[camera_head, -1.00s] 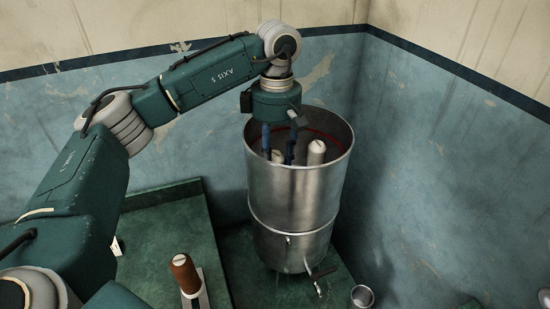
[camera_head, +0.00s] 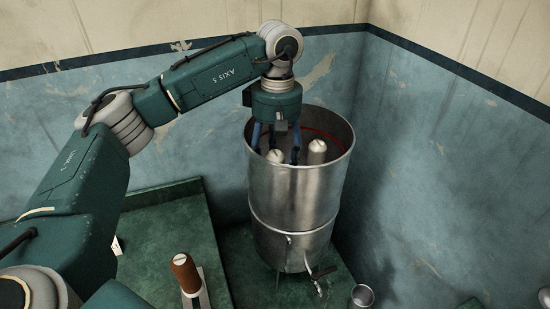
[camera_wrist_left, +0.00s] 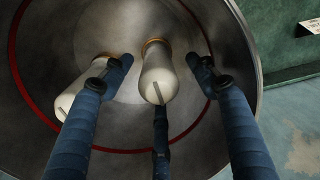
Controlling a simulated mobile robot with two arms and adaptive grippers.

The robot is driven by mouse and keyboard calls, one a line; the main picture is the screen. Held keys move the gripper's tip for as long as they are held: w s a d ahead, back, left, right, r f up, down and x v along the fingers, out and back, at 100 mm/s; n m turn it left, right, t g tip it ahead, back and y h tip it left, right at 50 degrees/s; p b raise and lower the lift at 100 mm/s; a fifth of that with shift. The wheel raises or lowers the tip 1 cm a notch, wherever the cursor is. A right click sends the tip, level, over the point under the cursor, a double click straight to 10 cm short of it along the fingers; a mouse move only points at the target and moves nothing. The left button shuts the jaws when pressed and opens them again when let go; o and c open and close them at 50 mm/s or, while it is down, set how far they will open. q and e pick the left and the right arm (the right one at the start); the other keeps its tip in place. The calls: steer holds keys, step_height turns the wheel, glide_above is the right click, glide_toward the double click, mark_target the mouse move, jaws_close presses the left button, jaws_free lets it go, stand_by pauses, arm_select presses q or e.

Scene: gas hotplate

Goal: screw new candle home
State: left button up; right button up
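A white filter candle (camera_wrist_left: 157,72) with a slotted top stands inside the steel drum (camera_head: 291,203), in the middle of the left wrist view. Its top (camera_head: 275,156) shows over the rim in the head view. A second white candle (camera_wrist_left: 84,92) stands beside it, at the left of the wrist view and to the right in the head view (camera_head: 317,151). My left gripper (camera_wrist_left: 162,72) reaches down into the drum. Its three blue fingers are spread around the middle candle, with gaps at both sides. Contact with the lower finger is unclear. My right gripper is out of view.
A brown candle (camera_head: 185,273) stands on a pale holder on the green bench (camera_head: 160,240). The drum's tap (camera_head: 316,279) sticks out at the front, near a small metal cup (camera_head: 362,296). The drum wall encloses the fingers; blue walls stand behind.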

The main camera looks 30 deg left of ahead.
arm_select(q)
steer(key=n, duration=0.4)
steer(key=shift+n, duration=0.3)
steer(key=n, duration=0.5)
steer(key=shift+n, duration=0.3)
steer(key=n, duration=0.5)
steer(key=shift+r+p, duration=0.1)
steer(key=shift+p, duration=0.25)
steer(key=n, duration=0.5)
steer(key=shift+n+h, duration=0.3)
steer(key=c, duration=1.3)
steer(key=m, duration=0.5)
steer(key=shift+m, duration=0.4)
